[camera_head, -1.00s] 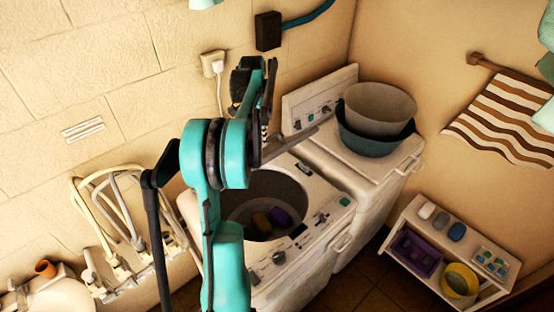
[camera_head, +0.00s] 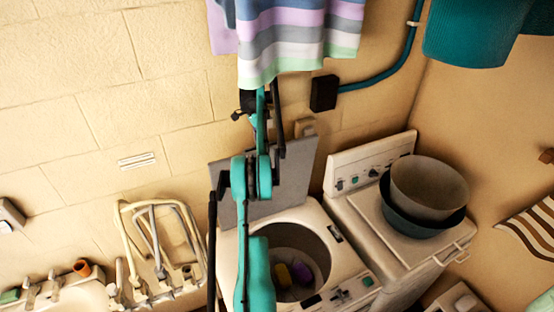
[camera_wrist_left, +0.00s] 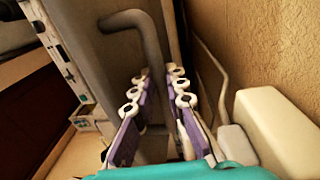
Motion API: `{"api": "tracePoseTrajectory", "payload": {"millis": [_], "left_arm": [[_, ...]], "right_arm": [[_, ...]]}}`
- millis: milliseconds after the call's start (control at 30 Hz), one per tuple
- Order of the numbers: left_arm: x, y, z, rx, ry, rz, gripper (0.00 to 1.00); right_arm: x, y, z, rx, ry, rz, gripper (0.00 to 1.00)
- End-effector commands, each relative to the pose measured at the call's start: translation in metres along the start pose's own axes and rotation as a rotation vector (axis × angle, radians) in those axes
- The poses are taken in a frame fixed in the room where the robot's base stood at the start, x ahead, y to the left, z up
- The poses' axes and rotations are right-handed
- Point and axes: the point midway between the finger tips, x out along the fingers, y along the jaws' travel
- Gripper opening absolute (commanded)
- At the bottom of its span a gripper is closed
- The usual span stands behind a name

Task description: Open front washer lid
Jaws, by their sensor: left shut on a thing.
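The front washer (camera_head: 235,245) stands low in the middle of the head view. Its grey lid (camera_head: 298,165) is raised steeply, near the wall, and the round drum is uncovered, with a yellow and a purple item inside. My left arm crosses in front of the washer and hides part of the lid. My left gripper (camera_head: 266,115) is at the lid's upper edge, shut on it; the exact contact is hard to see. In the wrist view its purple fingers (camera_wrist_left: 160,105) stand on either side of a grey hose seen behind. My right gripper is not in view.
A second washer (camera_head: 345,205) with a grey basin and a teal one on top stands to the right. A striped cloth (camera_head: 295,40) hangs above my gripper. A dark wall box (camera_head: 323,93) is close by. Taps (camera_head: 150,245) are at left.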

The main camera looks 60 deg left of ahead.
Motion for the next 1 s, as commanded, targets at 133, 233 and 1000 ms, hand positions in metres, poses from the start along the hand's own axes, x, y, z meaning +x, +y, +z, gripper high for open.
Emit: {"api": "tracePoseTrajectory", "payload": {"millis": [133, 233, 1000], "left_arm": [[-0.0018, -0.0098, 0.0182, -0.012, -0.015, 0.001, 0.0], [-0.0024, -0.0112, 0.0203, -0.012, -0.015, 0.002, 0.0], [-0.0048, -0.0088, 0.0156, -0.007, -0.011, 0.003, 0.34]], "right_arm": [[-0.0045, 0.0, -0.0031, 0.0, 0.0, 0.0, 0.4], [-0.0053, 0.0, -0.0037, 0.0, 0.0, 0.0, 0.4], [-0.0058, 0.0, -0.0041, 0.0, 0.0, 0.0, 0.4]]}}
